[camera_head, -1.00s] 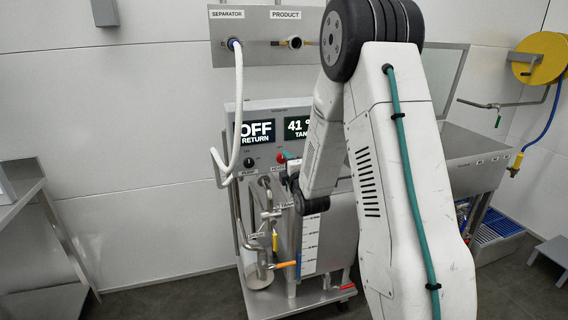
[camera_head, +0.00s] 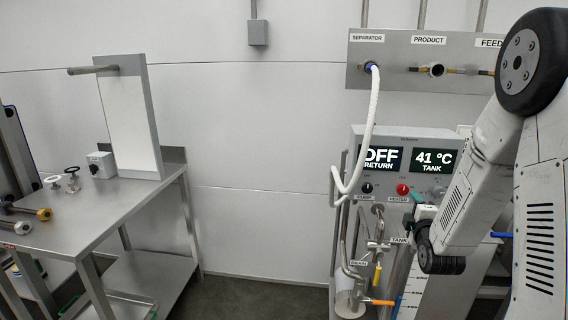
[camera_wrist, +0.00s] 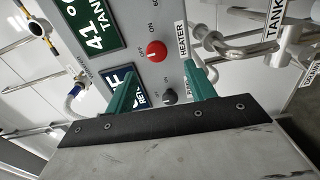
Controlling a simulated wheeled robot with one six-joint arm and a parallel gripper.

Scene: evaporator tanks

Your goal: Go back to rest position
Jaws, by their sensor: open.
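My gripper (camera_head: 418,200) is at the lower right of the control panel in the head view, partly hidden by my own arm. In the wrist view its two green fingers (camera_wrist: 163,76) are spread apart with nothing held between them. The panel (camera_head: 460,131) on the tank cart has a red heater knob (camera_head: 403,189) and a dark pump knob (camera_head: 366,188). In the wrist view the red knob (camera_wrist: 157,51) and the dark knob (camera_wrist: 169,97) show beyond the fingers. The displays read OFF RETURN (camera_head: 381,158) and 41 °C TANK (camera_head: 432,161).
A white hose (camera_head: 372,115) hangs from the separator port on the wall plate (camera_head: 460,75). Pipes and an orange-handled valve (camera_head: 384,302) are low on the cart. A steel table (camera_head: 95,208) with fittings stands at left. Floor between table and cart is clear.

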